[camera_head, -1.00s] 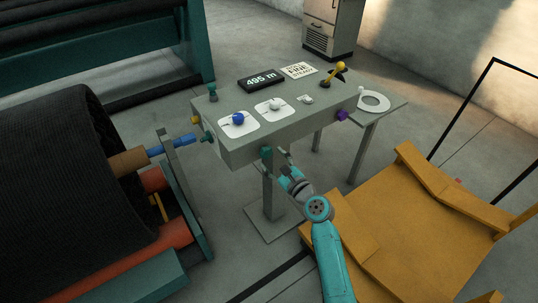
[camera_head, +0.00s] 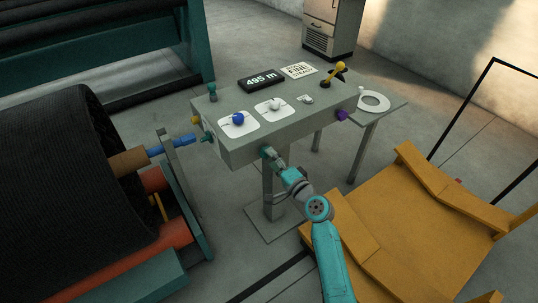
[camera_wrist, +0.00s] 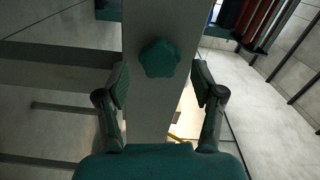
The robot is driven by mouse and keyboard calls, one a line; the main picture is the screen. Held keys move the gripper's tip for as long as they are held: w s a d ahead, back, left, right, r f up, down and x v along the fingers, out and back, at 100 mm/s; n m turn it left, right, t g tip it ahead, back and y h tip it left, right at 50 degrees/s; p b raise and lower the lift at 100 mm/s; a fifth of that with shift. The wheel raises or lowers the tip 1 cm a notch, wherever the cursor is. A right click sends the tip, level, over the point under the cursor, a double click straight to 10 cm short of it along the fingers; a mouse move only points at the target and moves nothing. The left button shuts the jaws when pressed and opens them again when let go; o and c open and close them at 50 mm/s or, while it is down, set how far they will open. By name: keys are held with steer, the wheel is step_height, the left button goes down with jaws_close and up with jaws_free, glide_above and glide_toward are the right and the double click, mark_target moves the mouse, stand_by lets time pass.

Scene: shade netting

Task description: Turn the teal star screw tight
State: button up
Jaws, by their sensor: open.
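The teal star screw (camera_wrist: 160,58) shows in the wrist view as a dark teal, lobed knob on a grey face. My gripper (camera_wrist: 161,80) is open, with one finger on each side of the knob and visible gaps between. In the head view my gripper (camera_head: 279,165) is right at the knob, and its fingertips are too small to make out clearly. Whether the fingers reach fully past the knob I cannot tell.
The console top carries a blue knob (camera_head: 238,118), a white knob (camera_head: 275,103) and a yellow-topped lever (camera_head: 340,67). A purple knob (camera_head: 342,114) is right on the front. A black net roll (camera_head: 60,190) stands left; a yellow wooden structure (camera_head: 420,215) stands right of my arm.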

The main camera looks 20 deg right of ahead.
steer(key=shift+n, duration=0.9)
steer(key=shift+w, duration=0.1)
steer(key=shift+x, duration=1.45)
steer(key=shift+c, duration=0.2)
jaws_close()
